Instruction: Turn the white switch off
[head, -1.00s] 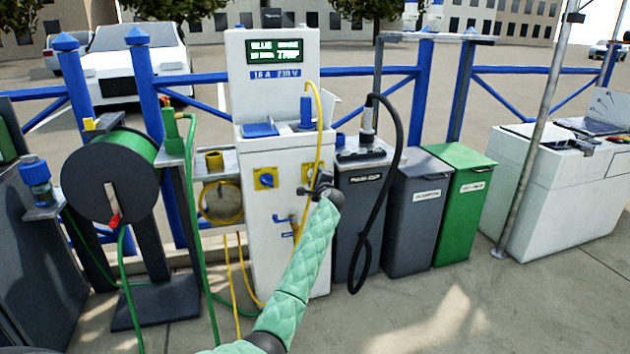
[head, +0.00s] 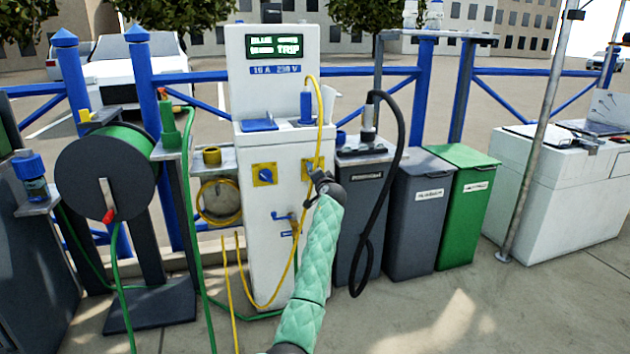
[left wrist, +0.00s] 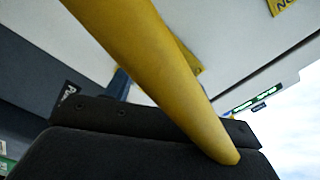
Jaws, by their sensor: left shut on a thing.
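A white power pedestal (head: 275,225) stands upright at centre in the head view. On its front are two yellow switch plates. The left one carries a blue knob (head: 264,174). My left gripper (head: 317,178) is at the right plate (head: 309,165) and covers its knob, the white switch, which I cannot see. My right gripper is in no view.
The yellow cable (head: 319,110) hangs down the pedestal beside my gripper. A blue tap (head: 283,216) is below. A green hose reel (head: 105,172) stands left. A black-hosed cabinet (head: 358,215) and grey and green bins (head: 467,210) stand right.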

